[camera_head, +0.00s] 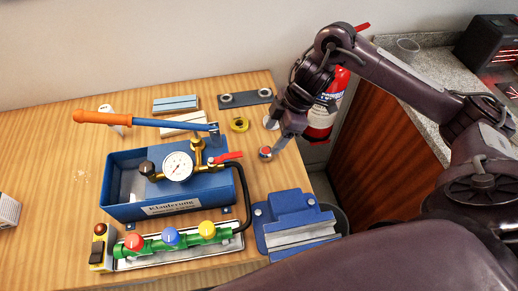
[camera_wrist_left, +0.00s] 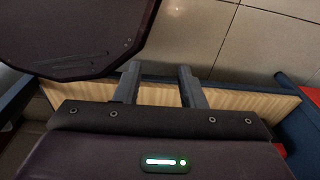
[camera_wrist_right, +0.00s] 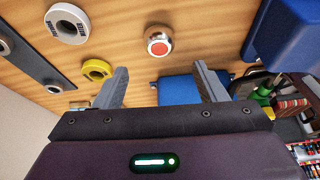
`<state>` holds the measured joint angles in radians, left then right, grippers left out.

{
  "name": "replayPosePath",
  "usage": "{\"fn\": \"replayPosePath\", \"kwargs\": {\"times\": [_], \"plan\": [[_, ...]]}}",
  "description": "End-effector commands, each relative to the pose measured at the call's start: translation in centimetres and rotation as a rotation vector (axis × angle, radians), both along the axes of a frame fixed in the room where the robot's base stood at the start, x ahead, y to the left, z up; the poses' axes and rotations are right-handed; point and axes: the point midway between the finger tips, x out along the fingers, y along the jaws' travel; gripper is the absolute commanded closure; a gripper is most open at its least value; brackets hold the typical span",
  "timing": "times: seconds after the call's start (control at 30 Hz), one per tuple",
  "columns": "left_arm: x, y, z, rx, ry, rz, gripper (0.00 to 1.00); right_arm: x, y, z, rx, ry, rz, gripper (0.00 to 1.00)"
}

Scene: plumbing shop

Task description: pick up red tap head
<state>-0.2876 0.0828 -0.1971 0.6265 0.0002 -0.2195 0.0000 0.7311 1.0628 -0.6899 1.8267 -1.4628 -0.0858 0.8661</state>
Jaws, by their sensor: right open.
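A small loose tap head, chrome with a red top (camera_head: 265,153), stands on the wooden table right of the pressure gauge. In the right wrist view the red tap head (camera_wrist_right: 159,42) lies ahead of my fingertips, roughly centred between them. My right gripper (camera_head: 277,137) is open just above and beside it; its empty fingers also show in the right wrist view (camera_wrist_right: 160,72). A second red tap head (camera_head: 133,242) sits on the green manifold (camera_head: 180,243) beside blue and yellow ones. My left gripper (camera_wrist_left: 160,82) is open and empty, seen only in its wrist view.
A blue test pump (camera_head: 130,208) with an orange-handled lever stands mid-table. A blue vise (camera_head: 294,222) is in front of the loose tap head. A yellow ring (camera_head: 239,125) and a grey plate (camera_head: 245,98) lie behind. A fire extinguisher (camera_head: 322,115) stands beyond the table's right edge.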

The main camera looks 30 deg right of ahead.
Motion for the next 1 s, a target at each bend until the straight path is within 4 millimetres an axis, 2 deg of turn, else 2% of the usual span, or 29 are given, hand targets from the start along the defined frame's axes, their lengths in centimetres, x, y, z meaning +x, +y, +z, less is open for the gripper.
{"fn": "replayPosePath", "kwargs": {"times": [0.1,0.27,0.5,0.77,1.0], "plan": [[-1.6,0.0,-0.4,0.000,0.023,0.000,0.64,0.1,0.6,-1.5,0.004,0.003,0.000,0.35],[-2.6,-0.3,0.0,-0.002,0.038,-0.001,0.64,0.2,0.9,-3.4,0.004,0.005,-0.001,0.35],[-1.9,-0.4,0.8,-0.004,0.028,-0.003,0.64,0.6,1.7,-6.3,0.004,0.000,0.000,0.35],[-0.7,-0.5,0.9,-0.006,0.010,-0.003,0.64,0.7,1.8,-6.7,0.003,-0.002,0.000,0.35],[-1.0,-0.4,0.9,-0.005,0.013,-0.003,0.64,0.7,1.7,-6.6,0.002,-0.003,-0.001,0.65]]}}
